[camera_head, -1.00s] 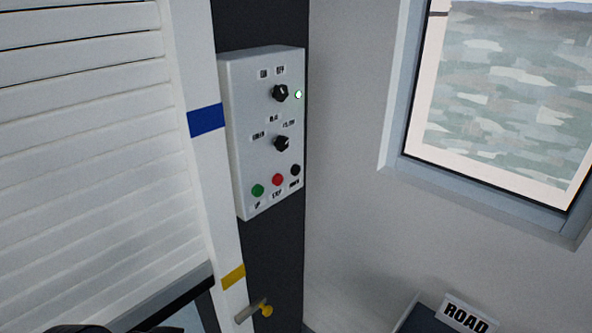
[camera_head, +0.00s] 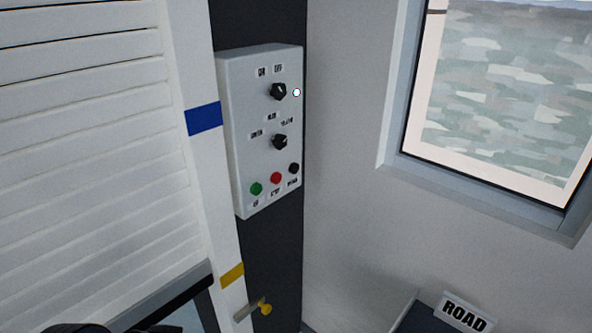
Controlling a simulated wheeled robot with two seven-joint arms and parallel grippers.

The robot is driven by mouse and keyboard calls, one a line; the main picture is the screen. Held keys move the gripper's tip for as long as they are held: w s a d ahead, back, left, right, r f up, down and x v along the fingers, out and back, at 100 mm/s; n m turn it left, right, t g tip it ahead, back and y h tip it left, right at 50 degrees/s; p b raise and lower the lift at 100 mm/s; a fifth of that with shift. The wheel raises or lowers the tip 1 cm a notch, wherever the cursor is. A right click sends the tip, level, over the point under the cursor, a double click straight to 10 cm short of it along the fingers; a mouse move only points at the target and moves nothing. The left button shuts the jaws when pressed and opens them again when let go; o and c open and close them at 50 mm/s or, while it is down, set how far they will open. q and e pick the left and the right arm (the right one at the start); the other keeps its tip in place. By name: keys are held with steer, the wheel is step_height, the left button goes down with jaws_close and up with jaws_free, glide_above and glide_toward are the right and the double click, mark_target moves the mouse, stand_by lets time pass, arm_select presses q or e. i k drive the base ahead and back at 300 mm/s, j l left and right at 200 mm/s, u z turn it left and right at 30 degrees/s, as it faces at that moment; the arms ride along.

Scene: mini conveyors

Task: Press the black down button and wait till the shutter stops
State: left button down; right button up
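A pale control box (camera_head: 262,130) is fixed to a dark post. The black down button (camera_head: 293,168) is at the right end of its bottom row, beside a red button (camera_head: 275,178) and a green button (camera_head: 257,189). Two black knobs sit above, and a small light (camera_head: 296,92) glows near the upper one. The white slatted shutter (camera_head: 80,150) is at the left, its dark bottom edge (camera_head: 165,293) low in the view, with an opening below. Neither gripper shows clearly; a dark shape at the bottom left cannot be made out. Nothing touches the buttons.
A white frame with a blue band (camera_head: 204,118) and a yellow band (camera_head: 232,274) stands between shutter and box. A yellow-tipped handle (camera_head: 262,308) sticks out below the box. Space before the box is clear.

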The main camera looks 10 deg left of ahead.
mark_target(294, 168)
steer(key=k+j+z, duration=0.1)
steer(key=j+z, duration=0.2)
steer(key=z, duration=0.2)
steer(key=k+j+z, duration=0.15)
steer(key=j+z, duration=0.15)
steer(key=z, duration=0.2)
steer(key=k+j+z, duration=0.15)
steer(key=z, duration=0.35)
steer(key=i+j, duration=0.1)
steer(key=j, duration=0.25)
steer(key=i+j, duration=0.15)
steer(key=j, duration=0.2)
